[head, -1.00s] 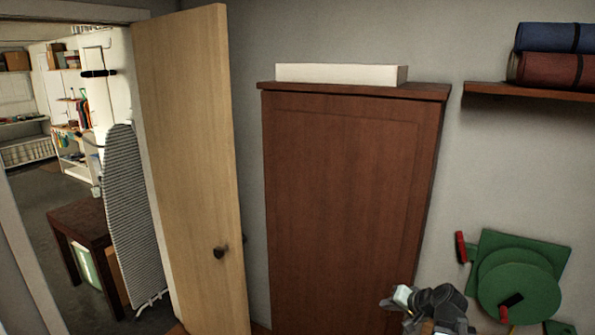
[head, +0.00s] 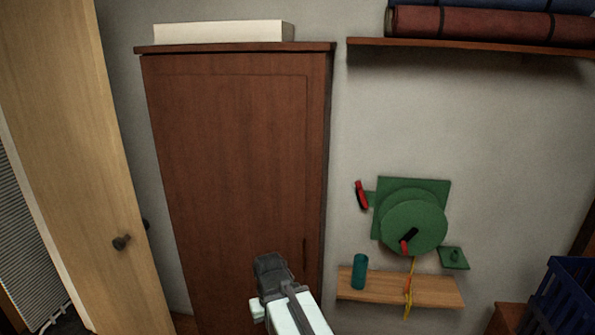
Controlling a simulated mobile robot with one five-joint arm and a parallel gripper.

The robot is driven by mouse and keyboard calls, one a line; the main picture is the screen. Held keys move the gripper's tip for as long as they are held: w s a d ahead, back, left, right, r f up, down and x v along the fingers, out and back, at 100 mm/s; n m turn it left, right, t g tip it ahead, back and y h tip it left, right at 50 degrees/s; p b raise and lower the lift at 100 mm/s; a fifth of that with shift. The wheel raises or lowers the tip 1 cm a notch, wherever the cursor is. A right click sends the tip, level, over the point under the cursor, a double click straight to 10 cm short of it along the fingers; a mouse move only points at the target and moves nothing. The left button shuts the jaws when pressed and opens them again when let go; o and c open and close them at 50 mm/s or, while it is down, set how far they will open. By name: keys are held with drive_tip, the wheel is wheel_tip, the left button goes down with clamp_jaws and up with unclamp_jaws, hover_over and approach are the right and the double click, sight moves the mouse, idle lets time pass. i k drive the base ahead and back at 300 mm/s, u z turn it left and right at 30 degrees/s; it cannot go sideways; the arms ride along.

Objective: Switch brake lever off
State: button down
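A green wall-mounted device (head: 398,220) with a round disc hangs on the grey wall right of centre in the head view. A red lever (head: 361,196) sticks up at its left side, leaning slightly left. A second handle, black and red (head: 408,241), sits on the front of the disc. No label shows which one is the brake lever. My gripper (head: 269,264) is at the lower middle, in front of the cabinet, left of and apart from the device. Its fingers are dark and seen from behind, so its opening is unclear.
A small wooden shelf (head: 385,287) below the device holds a teal cup (head: 360,271) and a yellow item (head: 408,290). A brown cabinet (head: 235,160) and an open door (head: 75,150) stand left. A blue crate (head: 566,300) is lower right. A shelf with rolled mats (head: 480,26) is above.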

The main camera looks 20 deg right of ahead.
sight(363, 198)
drive_tip(key=k, duration=1)
drive_tip(key=z, duration=0.55)
drive_tip(key=i, duration=1.3)
drive_tip(key=u, duration=0.35)
